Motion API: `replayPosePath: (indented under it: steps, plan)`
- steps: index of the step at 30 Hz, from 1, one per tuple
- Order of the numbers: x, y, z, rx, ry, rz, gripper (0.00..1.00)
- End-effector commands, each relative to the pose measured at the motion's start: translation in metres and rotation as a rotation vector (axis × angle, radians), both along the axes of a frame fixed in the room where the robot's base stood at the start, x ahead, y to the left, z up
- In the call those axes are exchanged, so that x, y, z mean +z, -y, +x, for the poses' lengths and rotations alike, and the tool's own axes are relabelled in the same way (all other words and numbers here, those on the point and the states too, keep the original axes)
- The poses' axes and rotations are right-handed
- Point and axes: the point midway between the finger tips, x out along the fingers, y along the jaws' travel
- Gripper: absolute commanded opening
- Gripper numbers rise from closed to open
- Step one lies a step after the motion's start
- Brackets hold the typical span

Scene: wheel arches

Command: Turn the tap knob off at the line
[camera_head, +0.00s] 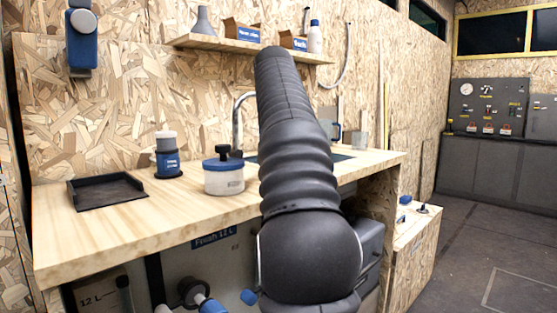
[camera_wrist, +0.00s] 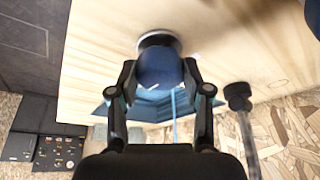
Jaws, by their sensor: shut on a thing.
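In the wrist view, a rounded blue knob (camera_wrist: 160,68) sits on a dark round base with a pale rim, on the wooden counter (camera_wrist: 100,45). My gripper (camera_wrist: 160,76) has one finger on each side of the knob and is shut on it. No line mark on the knob shows clearly. A thin light-blue streak (camera_wrist: 173,103), perhaps water, shows over the dark blue sink (camera_wrist: 148,106). In the head view, the curved metal tap spout (camera_head: 237,118) rises behind the counter, and my own arm hides the gripper and the knob.
A white pot with a blue lid (camera_head: 223,175), a blue and white canister (camera_head: 167,155) and a black tray (camera_head: 105,190) stand on the counter's left part. A shelf (camera_head: 195,41) with boxes and bottles hangs above. The floor at right (camera_head: 480,240) is clear.

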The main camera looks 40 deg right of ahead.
Motion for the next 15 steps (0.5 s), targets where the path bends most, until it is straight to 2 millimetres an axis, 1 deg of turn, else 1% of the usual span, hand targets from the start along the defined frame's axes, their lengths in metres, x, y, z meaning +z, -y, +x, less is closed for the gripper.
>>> replayPosePath:
  steps: [8,15]
  plan:
    - [0.0025,0.0004,-0.0010,0.098,-0.002,0.003,0.14]
    - [0.0044,0.0017,-0.0020,0.288,-0.002,0.003,0.14]
